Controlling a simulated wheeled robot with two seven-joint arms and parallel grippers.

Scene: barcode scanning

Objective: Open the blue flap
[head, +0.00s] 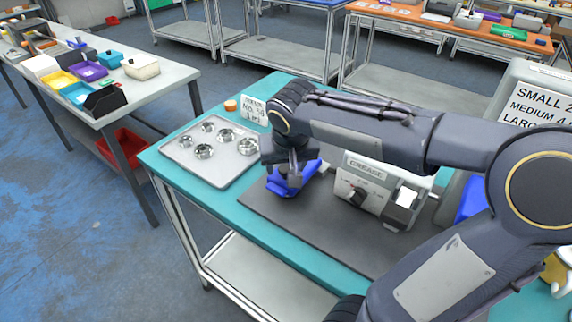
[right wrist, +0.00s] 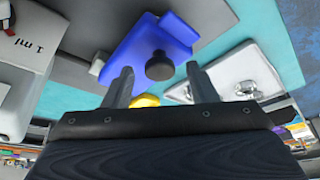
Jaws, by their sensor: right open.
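The blue flap (head: 306,177) is beside the left end of the grey machine labelled GREASE (head: 386,180), above the dark mat. In the right wrist view the blue flap (right wrist: 135,48) carries a round black knob (right wrist: 160,66). My right gripper (head: 291,163) is at the flap, partly hiding it in the head view. In the right wrist view its open fingers (right wrist: 160,82) point at the knob, one on either side in the picture; I cannot tell whether they touch it. A bit of yellow shows below the knob. My left gripper is not in view.
A metal tray (head: 180,150) with several round metal parts lies left of the flap on the teal table. A white sign (head: 254,108) and an orange-topped jar (head: 231,105) stand behind it. The dark mat (head: 300,228) in front is clear. My right arm covers much of the right side.

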